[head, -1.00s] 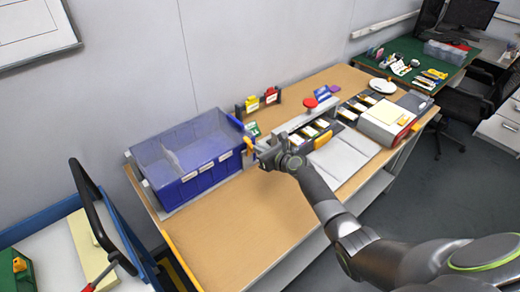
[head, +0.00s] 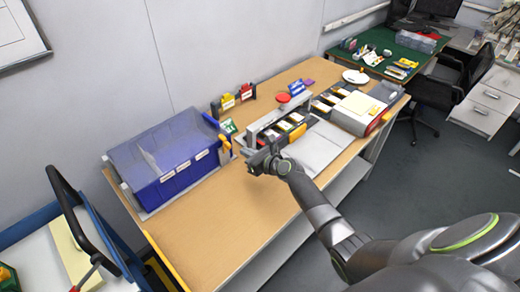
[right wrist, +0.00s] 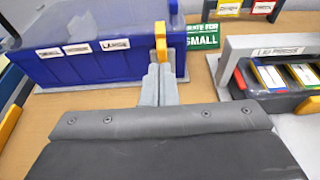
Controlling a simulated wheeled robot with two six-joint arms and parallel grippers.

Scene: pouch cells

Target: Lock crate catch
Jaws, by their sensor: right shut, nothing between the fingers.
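The blue crate (head: 180,176) stands on the workbench, left of centre in the head view. It has a see-through upper part and white labels, and its front also shows in the right wrist view (right wrist: 90,66). The yellow catch (head: 225,143) is at the crate's right front corner. It looks upright in the right wrist view (right wrist: 160,40). My right gripper (head: 249,160) is just right of the catch. In the right wrist view its fingers (right wrist: 159,72) are together and empty, with their tips just below the catch in the picture. Contact cannot be told. My left gripper is out of view.
A grey press-like frame (head: 275,120) with a red knob and several labelled cells stands right of the gripper. A green SMALL sign (right wrist: 202,36) is behind the crate's right end. The bench front (head: 215,235) is clear. A blue cart (head: 25,222) is at lower left.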

